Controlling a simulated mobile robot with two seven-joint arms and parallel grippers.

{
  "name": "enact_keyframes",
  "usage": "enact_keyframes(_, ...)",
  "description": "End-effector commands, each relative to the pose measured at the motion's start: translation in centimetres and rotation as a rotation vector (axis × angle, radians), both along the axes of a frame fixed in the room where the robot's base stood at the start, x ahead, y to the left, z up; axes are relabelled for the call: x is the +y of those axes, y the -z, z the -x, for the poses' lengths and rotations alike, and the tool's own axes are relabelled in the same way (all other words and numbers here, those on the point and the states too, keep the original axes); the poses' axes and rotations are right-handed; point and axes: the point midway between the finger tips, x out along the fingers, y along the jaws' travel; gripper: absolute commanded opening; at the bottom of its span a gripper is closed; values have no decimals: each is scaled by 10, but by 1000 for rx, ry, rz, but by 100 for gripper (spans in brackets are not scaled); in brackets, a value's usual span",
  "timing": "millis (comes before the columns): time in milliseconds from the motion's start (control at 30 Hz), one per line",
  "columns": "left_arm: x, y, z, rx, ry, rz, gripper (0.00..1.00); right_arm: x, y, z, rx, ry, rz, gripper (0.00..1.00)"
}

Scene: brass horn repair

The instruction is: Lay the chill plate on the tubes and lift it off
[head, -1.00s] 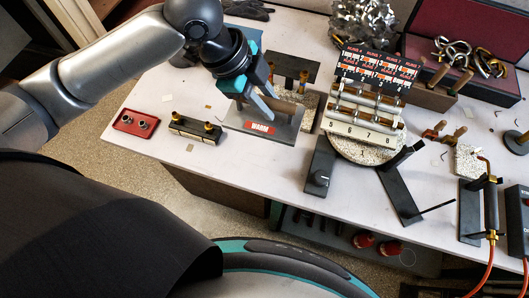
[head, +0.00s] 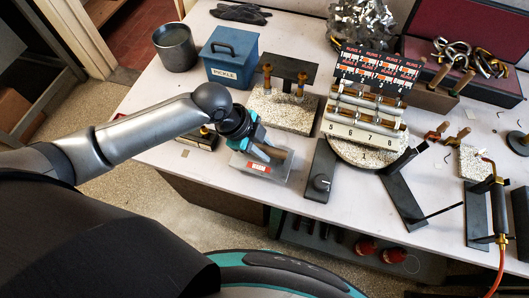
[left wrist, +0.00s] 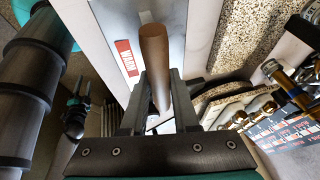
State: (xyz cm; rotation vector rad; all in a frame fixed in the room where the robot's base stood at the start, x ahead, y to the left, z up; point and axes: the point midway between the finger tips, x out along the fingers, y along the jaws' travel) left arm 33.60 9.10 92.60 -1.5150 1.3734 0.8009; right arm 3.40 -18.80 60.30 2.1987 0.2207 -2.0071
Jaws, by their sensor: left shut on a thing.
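The chill plate (head: 247,167), a grey slab with a red label that seems to read WARM, is at the front edge of the table in the head view; it also shows in the left wrist view (left wrist: 165,12). Its brown handle (left wrist: 154,55) stands up between my left fingers. My left gripper (head: 266,152) is shut on this handle. I cannot tell whether the plate touches the table. The silver tubes (head: 370,108) lie in a rack numbered 5 to 8, right of my gripper and apart from the plate. My right gripper is not in the head view.
A speckled block (head: 283,118) with a dark plate and brass knobs stands behind the chill plate. A blue PICKLE box (head: 229,62) and a grey pot (head: 175,48) are at the back left. A dial box (head: 320,172) stands between plate and rack; a torch (head: 499,210) is at right.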

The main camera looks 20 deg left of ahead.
Motion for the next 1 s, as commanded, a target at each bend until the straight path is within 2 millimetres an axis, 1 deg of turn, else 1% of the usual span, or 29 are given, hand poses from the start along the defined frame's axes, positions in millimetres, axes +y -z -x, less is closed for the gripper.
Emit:
enact_keyframes(33,-1,10,0,2,-1,3,0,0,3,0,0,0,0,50)
enact_keyframes(100,-1,19,0,1,-1,3,0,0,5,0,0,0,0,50)
enact_keyframes(200,-1,25,-1,0,-1,2,0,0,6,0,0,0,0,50)
enact_keyframes(567,-1,28,-1,-2,0,3,0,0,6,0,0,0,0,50)
enact_keyframes(600,0,29,0,1,1,1,31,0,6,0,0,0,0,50)
enact_keyframes(833,0,29,0,1,1,1,56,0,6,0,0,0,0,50)
enact_keyframes(867,0,29,0,1,1,1,58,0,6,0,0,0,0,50)
enact_keyframes(1000,0,29,0,1,0,0,58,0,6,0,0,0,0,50)
